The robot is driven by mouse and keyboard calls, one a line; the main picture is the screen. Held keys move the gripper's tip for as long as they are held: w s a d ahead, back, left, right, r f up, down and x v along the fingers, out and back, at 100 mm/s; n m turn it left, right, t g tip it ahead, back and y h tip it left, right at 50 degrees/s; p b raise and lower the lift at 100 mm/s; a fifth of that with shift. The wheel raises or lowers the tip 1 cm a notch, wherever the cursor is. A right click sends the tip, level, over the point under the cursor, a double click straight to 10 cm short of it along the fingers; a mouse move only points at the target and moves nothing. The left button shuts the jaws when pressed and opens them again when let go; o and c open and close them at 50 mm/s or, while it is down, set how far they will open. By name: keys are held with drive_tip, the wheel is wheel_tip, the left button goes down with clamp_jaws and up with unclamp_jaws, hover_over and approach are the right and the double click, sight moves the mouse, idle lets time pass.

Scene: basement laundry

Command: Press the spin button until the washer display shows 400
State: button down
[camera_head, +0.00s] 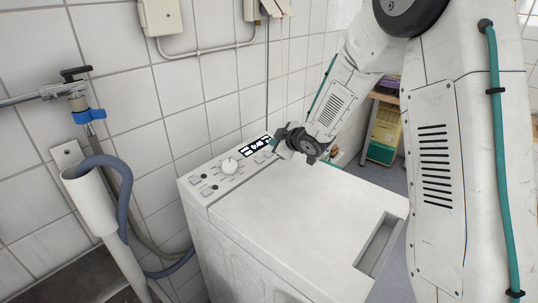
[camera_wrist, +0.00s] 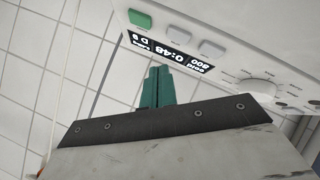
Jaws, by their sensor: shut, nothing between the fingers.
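The white top-loading washer (camera_head: 290,225) stands against the tiled wall, with its control panel along the back left edge. Its black display (camera_head: 258,145) is lit; in the wrist view the display (camera_wrist: 168,52) appears upside down and reads 800 and 0:48. Beside it in the wrist view are a green button (camera_wrist: 140,19) and two grey buttons, one nearer (camera_wrist: 175,32) and one farther (camera_wrist: 210,48). I cannot read which is the spin button. My gripper (camera_wrist: 158,72) has teal fingers shut together, empty, just short of the display's edge. In the head view my gripper (camera_head: 275,146) is at the panel's right end.
A round knob (camera_head: 229,166) and several small buttons sit on the left of the panel. A shelf with a yellow box (camera_head: 383,135) stands behind.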

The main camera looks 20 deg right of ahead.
sight(266, 151)
drive_tip(key=shift+w+a+f, duration=0.15)
drive_tip(key=shift+f, duration=0.45)
drive_tip(key=shift+w+a+f, duration=0.1)
drive_tip(key=shift+w+f, duration=0.05)
drive_tip(key=shift+f, duration=0.45)
drive_tip(key=shift+f, duration=0.1)
idle(1.1)
drive_tip(key=shift+w+f, duration=0.1)
drive_tip(key=shift+f, duration=0.2)
drive_tip(key=shift+a+f, duration=0.1)
drive_tip(key=shift+f, duration=0.25)
idle(0.8)
drive_tip(key=shift+r, duration=0.7)
drive_tip(key=shift+s+d+r, duration=0.15)
drive_tip(key=shift+s+r, duration=0.1)
drive_tip(key=shift+r, duration=0.55)
drive_tip(key=shift+s+d+r, duration=0.2)
drive_tip(key=shift+r, duration=0.65)
drive_tip(key=shift+s+d+r, duration=0.15)
drive_tip(key=shift+s+r, duration=0.1)
drive_tip(key=shift+r, duration=0.55)
